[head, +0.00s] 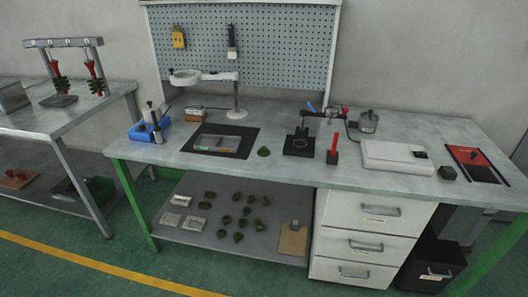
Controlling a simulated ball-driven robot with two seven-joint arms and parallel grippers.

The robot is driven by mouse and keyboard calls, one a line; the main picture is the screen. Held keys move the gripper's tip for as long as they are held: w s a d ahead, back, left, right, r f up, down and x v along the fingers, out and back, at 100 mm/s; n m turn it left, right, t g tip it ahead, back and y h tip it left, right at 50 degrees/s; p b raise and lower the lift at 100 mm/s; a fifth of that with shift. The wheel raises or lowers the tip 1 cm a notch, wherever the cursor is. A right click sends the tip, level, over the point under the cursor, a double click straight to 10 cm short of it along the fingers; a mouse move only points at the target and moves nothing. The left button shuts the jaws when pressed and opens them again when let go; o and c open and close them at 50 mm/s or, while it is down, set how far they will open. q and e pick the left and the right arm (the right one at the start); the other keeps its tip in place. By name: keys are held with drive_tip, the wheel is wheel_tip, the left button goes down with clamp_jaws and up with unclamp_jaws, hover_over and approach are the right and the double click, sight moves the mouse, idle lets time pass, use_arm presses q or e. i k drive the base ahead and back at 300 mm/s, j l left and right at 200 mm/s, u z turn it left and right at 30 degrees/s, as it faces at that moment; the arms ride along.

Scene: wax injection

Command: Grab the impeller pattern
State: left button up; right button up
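A small dark green piece (264,152), likely the impeller pattern, lies alone on the grey workbench top (285,174), just right of a black mat. It is too small to make out its vanes. Several similar dark green pieces (238,211) lie in loose rows on the shelf below. Neither of my grippers is in view, and nothing touches the piece on the bench.
A black mat (243,151) holds a flat grey mould (216,143). A stand with a round ring (236,112) rises behind it. A black-based device (299,143), a red-handled tool (333,151) and a pale box (392,156) stand to the right. The bench front is clear.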

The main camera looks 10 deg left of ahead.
sight(263, 152)
drive_tip(key=j+z, duration=0.15)
drive_tip(key=z, duration=0.6)
drive_tip(key=j+z, duration=0.45)
drive_tip(key=j, duration=0.45)
drive_tip(key=j+z, duration=0.45)
drive_tip(key=j, duration=0.4)
drive_tip(key=k, duration=0.05)
